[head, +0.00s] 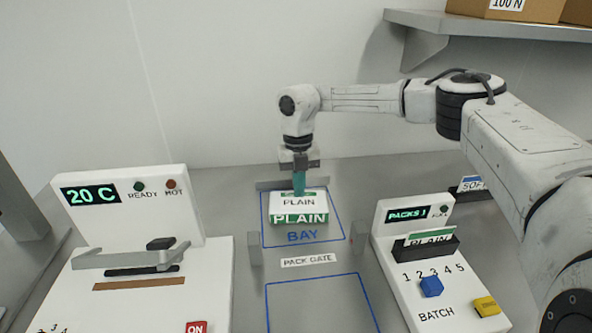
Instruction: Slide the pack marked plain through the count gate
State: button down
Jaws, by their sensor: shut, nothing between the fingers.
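The pack marked PLAIN (299,210) is a white block with a green band on its front. It lies inside the blue-outlined square marked BAY (301,237). My gripper (299,190) points down at the pack's far side, with its green fingers shut and nothing between them. Whether the fingertips touch the pack I cannot tell. The count gate has two grey posts, a left one (255,250) and a right one (348,245), with a PACK GATE label (308,260) between them. The pack is on the far side of the posts.
An empty blue-outlined square (320,305) lies on the near side of the gate. A white machine reading 20 C (125,215) stands left. A counter box reading PACKS 1 (408,215) with a blue knob (431,287) stands right. A shelf with boxes (490,27) hangs top right.

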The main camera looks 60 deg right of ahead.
jog(key=shift+w+d+r+b, duration=0.1)
jog(key=shift+w+d+b, duration=0.2)
jog(key=shift+w+d, duration=0.8)
jog(key=shift+w+d+b, duration=0.3)
jog(key=shift+w+d, duration=0.5)
jog(key=shift+d, duration=0.45)
jog(key=shift+w+d+r+b, duration=0.1)
jog(key=shift+w+d+b, duration=0.2)
jog(key=shift+w+d, duration=0.8)
jog(key=shift+s+d, duration=0.1)
jog(key=shift+s, duration=0.05)
